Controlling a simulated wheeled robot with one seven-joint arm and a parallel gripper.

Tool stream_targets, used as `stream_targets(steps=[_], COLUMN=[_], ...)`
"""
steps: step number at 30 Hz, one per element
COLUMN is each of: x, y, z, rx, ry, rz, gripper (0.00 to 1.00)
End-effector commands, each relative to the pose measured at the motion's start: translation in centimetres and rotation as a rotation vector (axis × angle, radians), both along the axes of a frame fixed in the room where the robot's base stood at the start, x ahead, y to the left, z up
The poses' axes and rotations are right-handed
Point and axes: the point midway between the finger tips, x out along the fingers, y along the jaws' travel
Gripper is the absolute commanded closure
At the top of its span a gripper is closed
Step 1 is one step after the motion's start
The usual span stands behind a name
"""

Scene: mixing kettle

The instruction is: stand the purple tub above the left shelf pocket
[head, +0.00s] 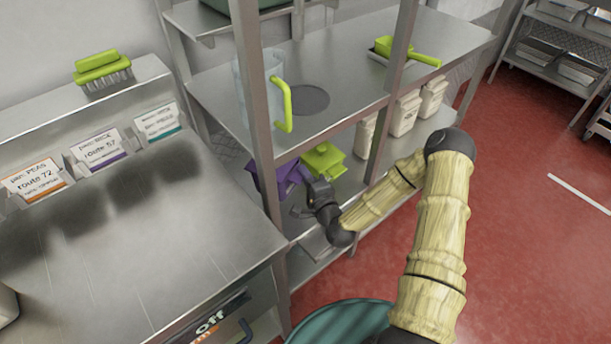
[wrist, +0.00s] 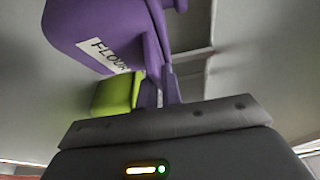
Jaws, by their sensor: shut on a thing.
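The purple tub (head: 290,177) is on the lower level of the steel rack, partly hidden behind the rack's front post. In the wrist view the purple tub (wrist: 105,25) fills the upper left, tilted in the picture, with a white label reading "FLOUR". My gripper (head: 307,183) reaches into the rack from the right and is shut on the tub; the fingertips (wrist: 160,92) show at its purple handle part. Whether the tub touches the shelf is unclear. I cannot make out the left shelf pocket clearly; a grey raised frame (wrist: 192,62) shows beyond the tub.
A lime-green tub (head: 324,160) stands right beside the purple one. White containers (head: 400,112) stand farther right on that level. A clear jug with a lime handle (head: 285,105) stands on the shelf above. The rack's front posts (head: 252,100) are close to my arm.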

Motion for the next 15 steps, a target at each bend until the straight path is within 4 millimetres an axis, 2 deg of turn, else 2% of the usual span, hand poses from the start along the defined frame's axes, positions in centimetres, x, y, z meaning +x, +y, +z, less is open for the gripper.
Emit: stream_targets(steps=[5, 15], x=[0.0, 0.0], y=[0.0, 0.0], z=[-0.5, -3.4], rx=[0.002, 0.002], ry=[-0.003, -0.003], rz=[0.0, 0.0], gripper=[1.0, 1.0])
